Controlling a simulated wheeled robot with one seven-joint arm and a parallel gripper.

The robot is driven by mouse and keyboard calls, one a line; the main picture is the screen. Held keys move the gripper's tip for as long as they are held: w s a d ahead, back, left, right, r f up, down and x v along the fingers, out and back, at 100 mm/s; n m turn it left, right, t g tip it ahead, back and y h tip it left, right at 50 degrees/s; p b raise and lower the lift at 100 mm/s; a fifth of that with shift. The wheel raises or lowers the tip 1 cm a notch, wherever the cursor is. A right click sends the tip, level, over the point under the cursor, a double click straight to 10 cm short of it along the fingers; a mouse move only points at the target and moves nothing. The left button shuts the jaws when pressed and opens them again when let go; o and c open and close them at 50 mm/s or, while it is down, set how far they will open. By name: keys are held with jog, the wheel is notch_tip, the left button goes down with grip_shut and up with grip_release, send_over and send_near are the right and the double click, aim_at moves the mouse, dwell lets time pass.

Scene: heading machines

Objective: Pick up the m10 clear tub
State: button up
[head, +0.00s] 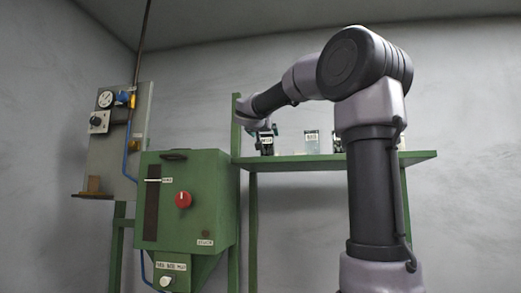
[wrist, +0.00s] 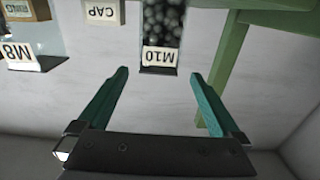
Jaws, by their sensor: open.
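The M10 clear tub (wrist: 163,22) is at the top middle of the wrist view, which shows it upside down. It is see-through, holds dark rounded pieces, and has a white M10 label at its edge. My gripper (wrist: 158,75) is open and empty, its two green fingers apart. The tub lies beyond the fingertips, roughly in line with the gap, and no contact shows. In the head view my gripper (head: 264,129) is small at the left end of the green shelf, by a dark labelled tub whose label is too small to read.
The green shelf (head: 385,159) also bears a clear container (head: 312,142). In the wrist view an M8 tub (wrist: 38,62) and a CAP-labelled box (wrist: 100,12) stand left of the M10 tub. A green shelf leg (wrist: 228,62) is at right. A green machine (head: 215,195) stands left of the shelf.

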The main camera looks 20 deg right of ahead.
aim_at(266, 136)
jog(key=x, duration=0.4)
jog(key=shift+f, duration=0.1)
jog(key=x, duration=0.5)
jog(key=shift+w+d, duration=0.25)
jog(key=shift+d, duration=0.1)
grip_shut()
